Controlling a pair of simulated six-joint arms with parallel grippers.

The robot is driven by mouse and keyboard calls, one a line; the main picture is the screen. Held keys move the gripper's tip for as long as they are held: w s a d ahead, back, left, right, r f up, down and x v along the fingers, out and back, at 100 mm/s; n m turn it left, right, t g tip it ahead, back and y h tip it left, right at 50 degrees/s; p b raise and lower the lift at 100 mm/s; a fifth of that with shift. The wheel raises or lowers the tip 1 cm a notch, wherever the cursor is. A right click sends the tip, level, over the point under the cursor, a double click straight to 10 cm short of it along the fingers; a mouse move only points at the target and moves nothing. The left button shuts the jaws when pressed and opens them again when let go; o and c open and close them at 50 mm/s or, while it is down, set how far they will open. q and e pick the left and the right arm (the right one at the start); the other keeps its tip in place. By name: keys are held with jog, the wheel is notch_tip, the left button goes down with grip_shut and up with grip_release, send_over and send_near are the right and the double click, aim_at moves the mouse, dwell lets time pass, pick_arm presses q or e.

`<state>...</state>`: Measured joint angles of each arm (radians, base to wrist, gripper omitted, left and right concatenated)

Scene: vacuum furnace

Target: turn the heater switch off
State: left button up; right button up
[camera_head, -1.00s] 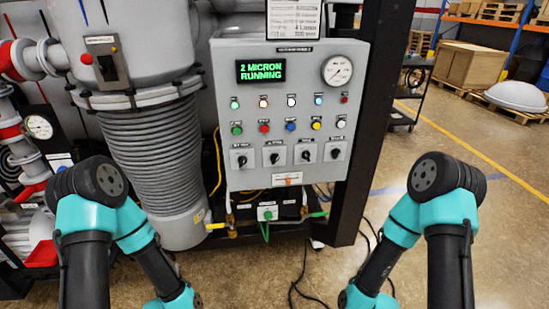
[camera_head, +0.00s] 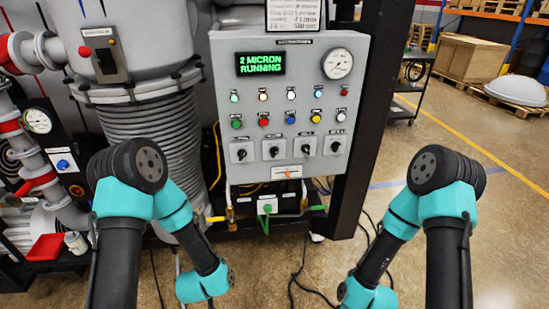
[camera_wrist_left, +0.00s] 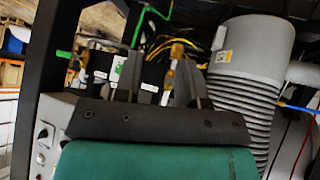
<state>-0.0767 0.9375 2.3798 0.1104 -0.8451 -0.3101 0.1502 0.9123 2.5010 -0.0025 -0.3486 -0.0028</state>
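The grey control panel (camera_head: 222,75) stands upright at the centre of the head view. Its lower row has several black rotary switches on white plates, including the leftmost switch (camera_head: 241,154) and the rightmost switch (camera_head: 335,147). Their labels are too small to read, so I cannot tell which is the heater switch. The green display (camera_head: 261,64) reads "2 MICRON RUNNING". My left gripper (camera_wrist_left: 157,75) shows in the left wrist view with its two fingers apart and nothing seen between them. It is outside the head view, and my right gripper is not in view.
A ribbed grey cylinder (camera_head: 150,135) stands left of the panel, and a black post (camera_head: 365,120) stands at its right. Cables and a small green-fitted box (camera_head: 267,206) lie below the panel. Open floor (camera_head: 430,110) extends to the right.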

aim_at(274, 155)
pick_arm(q)
jog(key=w+d+r+m+t, duration=0.4)
jog(key=w+d+r+t, duration=0.45)
jog(key=r, duration=0.35)
jog(key=d+r+m+t+y, duration=0.1)
jog(key=d+r+t, duration=0.4)
jog(key=d+r, duration=0.3)
notch_tip(274, 155, up, 4)
jog(key=shift+w+d+r+m, duration=0.15)
jog(key=shift+w+d+m, duration=0.15)
jog(key=shift+w+d, duration=0.1)
jog(key=shift+w+t, duration=0.1)
jog(key=shift+t, duration=0.15)
jog(key=x, duration=1.7)
jog(key=shift+w+a, duration=0.15)
grip_shut()
